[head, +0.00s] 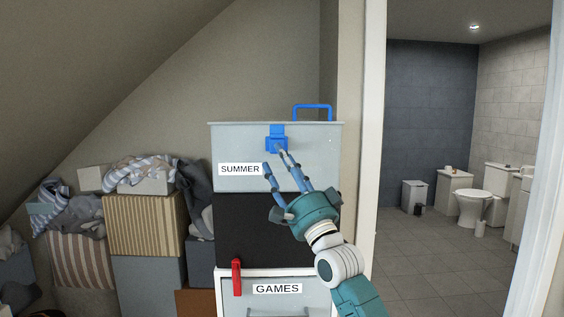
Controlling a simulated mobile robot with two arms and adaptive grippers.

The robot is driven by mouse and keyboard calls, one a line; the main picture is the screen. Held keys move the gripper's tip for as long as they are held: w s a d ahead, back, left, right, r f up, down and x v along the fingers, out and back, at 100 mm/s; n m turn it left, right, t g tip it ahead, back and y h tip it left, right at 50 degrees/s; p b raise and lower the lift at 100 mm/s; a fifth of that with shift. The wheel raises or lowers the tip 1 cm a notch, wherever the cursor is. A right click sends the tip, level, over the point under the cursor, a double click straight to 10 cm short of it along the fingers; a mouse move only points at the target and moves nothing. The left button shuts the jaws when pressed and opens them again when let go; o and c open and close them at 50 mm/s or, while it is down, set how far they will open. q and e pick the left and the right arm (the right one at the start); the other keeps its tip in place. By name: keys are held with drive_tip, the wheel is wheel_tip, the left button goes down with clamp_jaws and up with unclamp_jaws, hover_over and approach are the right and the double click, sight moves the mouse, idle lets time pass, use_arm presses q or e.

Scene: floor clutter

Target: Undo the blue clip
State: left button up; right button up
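The blue clip (277,130) is on the upper front of a pale grey box (230,145) labelled SUMMER. Its upper part reaches the box's top edge and its lower block lies against the front face. My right gripper (275,158) is just below and in front of the clip, with its fingers spread apart and nothing seen between them. One fingertip overlaps the clip's lower part; I cannot tell if it touches. My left gripper is out of view.
A blue handle (312,107) rises at the box's top right. Below are a black box (245,230) and a GAMES box (295,302) with a red clip (236,278). Clothes-filled baskets (145,225) crowd the left. A door frame (374,130) stands right, with a bathroom beyond.

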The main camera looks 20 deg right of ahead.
drive_tip(key=shift+w+f, duration=0.1)
drive_tip(key=shift+f, duration=0.05)
idle(0.3)
drive_tip(key=s+d+f+b, duration=0.3)
drive_tip(key=s+f+b, duration=0.2)
drive_tip(key=f, duration=0.5)
drive_tip(key=shift+s+b, duration=0.3)
drive_tip(key=shift+s, duration=0.35)
idle(0.4)
drive_tip(key=shift+d, duration=0.1)
